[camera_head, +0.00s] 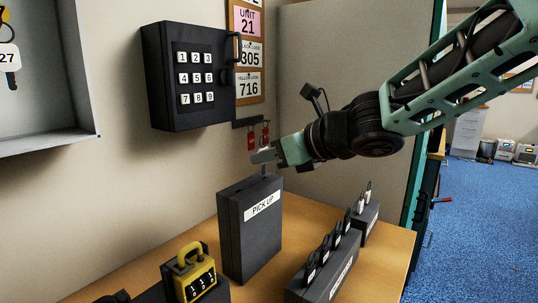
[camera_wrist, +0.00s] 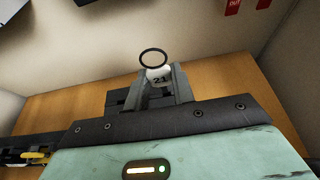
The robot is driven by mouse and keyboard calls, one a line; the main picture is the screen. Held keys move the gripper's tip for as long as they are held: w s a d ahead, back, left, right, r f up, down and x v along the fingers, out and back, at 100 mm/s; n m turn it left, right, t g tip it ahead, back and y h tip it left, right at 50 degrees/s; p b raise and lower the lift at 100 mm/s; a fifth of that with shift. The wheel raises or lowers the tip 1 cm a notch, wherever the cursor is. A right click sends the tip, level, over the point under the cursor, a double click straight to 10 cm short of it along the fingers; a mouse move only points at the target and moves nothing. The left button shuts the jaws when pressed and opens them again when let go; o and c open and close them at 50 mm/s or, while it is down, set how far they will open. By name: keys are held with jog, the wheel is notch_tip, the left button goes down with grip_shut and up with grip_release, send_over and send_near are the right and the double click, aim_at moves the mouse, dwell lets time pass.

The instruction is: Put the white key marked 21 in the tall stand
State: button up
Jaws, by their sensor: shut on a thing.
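The white key marked 21 (camera_wrist: 159,78) is between the fingertips of my gripper (camera_head: 262,156) in the wrist view, its number facing the camera and its dark ring sticking out beyond the fingers. My gripper is shut on it. The tall stand (camera_head: 248,236) is a dark upright box with a "PICK UP" label on the table. My gripper is directly above the stand's top in the head view. A thin bit of the key shows below the fingers there, close to the top; I cannot tell whether it has entered the stand. In the wrist view, the dark stand top (camera_wrist: 116,98) is partly hidden behind the fingers.
A low stand (camera_head: 322,274) with several dark-headed keys and a smaller one (camera_head: 364,222) with light keys stand right of the tall stand. A yellow padlock (camera_head: 197,277) is at front left. A keypad box (camera_head: 187,75) and red tags (camera_head: 258,138) hang on the wall behind.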

jog(key=shift+f+b, duration=1.4)
jog(key=shift+b, duration=0.6)
dwell(1.8)
jog(key=o, duration=0.8)
jog(key=shift+o, duration=0.2)
jog(key=p+v, duration=0.2)
jog(key=v, duration=0.6)
